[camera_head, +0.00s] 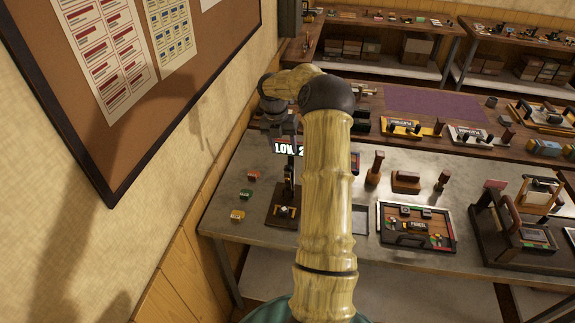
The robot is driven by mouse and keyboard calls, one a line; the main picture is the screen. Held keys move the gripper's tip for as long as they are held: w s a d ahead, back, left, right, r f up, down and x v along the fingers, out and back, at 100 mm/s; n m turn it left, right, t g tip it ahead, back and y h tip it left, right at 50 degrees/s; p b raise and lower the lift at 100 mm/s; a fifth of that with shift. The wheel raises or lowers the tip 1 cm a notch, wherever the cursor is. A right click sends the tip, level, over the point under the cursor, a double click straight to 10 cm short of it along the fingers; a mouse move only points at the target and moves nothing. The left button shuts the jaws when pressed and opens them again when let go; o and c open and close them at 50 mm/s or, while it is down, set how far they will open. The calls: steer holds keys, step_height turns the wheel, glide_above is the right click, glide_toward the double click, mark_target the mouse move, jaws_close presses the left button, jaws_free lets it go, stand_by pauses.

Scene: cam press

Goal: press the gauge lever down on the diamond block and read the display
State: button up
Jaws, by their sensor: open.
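The gauge (289,187) stands near the left end of the grey table, a dark upright on a brown base (275,222). A small pale block (282,210) sits on its base; its diamond shape is too small to confirm. The display (284,148) shows "LOW" and a figure partly hidden by my arm. My gripper (280,128) is small and dark in the head view, open, above or in front of the gauge's top. I cannot tell whether it touches the lever, which I cannot make out clearly.
A tray (448,238), stamps (406,182) and a wooden press (515,235) stand to the right. The wall with a pinboard (222,40) is close on the left. My arm hides the middle of the table.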

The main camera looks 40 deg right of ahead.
mark_target(288, 167)
steer(key=f, duration=0.3)
steer(key=f+p, duration=0.1)
steer(key=f, duration=0.2)
steer(key=s+d+f+p, duration=0.1)
steer(key=f, duration=0.2)
steer(key=shift+s+f, duration=0.1)
steer(key=shift+f, duration=0.15)
steer(key=shift+c, duration=0.2)
jaws_close()
